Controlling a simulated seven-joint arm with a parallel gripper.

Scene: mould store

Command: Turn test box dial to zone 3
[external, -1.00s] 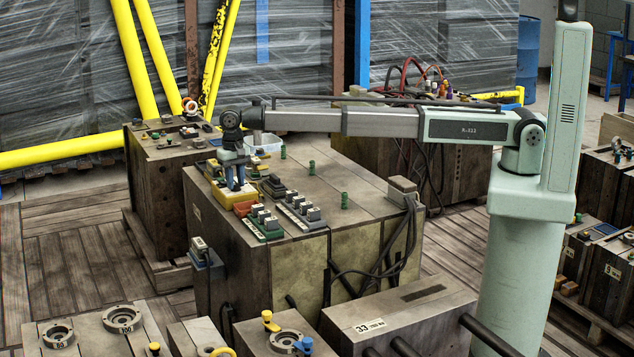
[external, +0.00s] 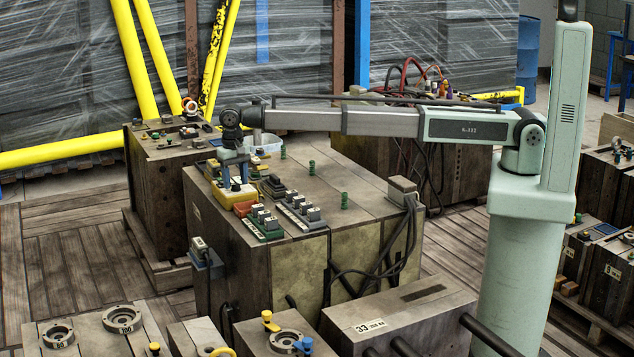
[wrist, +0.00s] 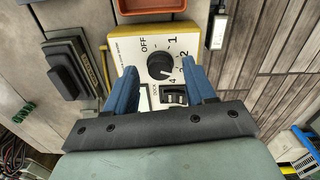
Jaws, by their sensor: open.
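The yellow test box (external: 236,194) lies on the large wooden crate, under my gripper (external: 235,181). In the wrist view the test box (wrist: 108,57) has a white face with a round black dial (wrist: 160,65), a dark switch below it, and printed marks OFF, 1, 2 and 4. The 3 is hard to make out near the right finger. A small light mark shows on the dial's lower right; its exact setting is unclear. My gripper (wrist: 159,70) is open, its blue fingers to the left and right of the dial, apart from it in the picture.
An orange tray (wrist: 150,6) lies beyond the test box, and a dark block (wrist: 68,75) stands to its left. In the external view, grey switch blocks (external: 301,211) and a green-based block (external: 262,222) stand close by.

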